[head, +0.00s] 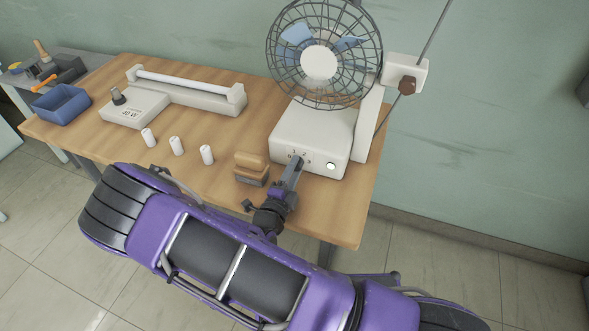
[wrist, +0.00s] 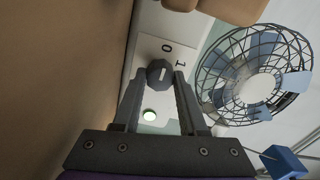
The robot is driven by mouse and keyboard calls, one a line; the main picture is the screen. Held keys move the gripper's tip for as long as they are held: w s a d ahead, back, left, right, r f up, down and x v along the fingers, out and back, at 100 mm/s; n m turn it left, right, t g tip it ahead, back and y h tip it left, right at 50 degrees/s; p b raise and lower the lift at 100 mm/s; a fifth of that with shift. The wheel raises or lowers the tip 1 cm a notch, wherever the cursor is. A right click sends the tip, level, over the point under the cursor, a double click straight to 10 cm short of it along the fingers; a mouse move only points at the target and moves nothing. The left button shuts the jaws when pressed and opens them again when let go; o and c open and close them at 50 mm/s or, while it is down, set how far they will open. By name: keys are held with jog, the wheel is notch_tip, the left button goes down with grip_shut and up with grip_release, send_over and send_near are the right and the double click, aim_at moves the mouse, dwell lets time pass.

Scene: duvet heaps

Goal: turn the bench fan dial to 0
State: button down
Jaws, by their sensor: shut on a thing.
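The bench fan (head: 318,62) stands at the back right of the table on a white base (head: 312,130). Its dial (wrist: 158,75) is a dark faceted knob with a pale mark, seen in the wrist view. The digits 0 and 1 show beside it there. The mark seems to lean toward the upper digits, but I cannot tell exactly which one it points at. My gripper (wrist: 158,82) is shut on the dial, one finger on each side. In the head view my gripper (head: 295,168) reaches the base's front face and hides the dial; small digits show around it.
A wooden-handled brush (head: 251,168) stands close to the left of my gripper. Several white cylinders (head: 177,146), a tube lamp unit (head: 185,90) and a blue bin (head: 62,104) are farther left. A round light (head: 331,166) sits on the base, right of the dial.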

dwell(0.4)
jog(key=shift+c, duration=2.2)
grip_release()
jog(key=v, duration=1.7)
jog(key=shift+s, duration=0.25)
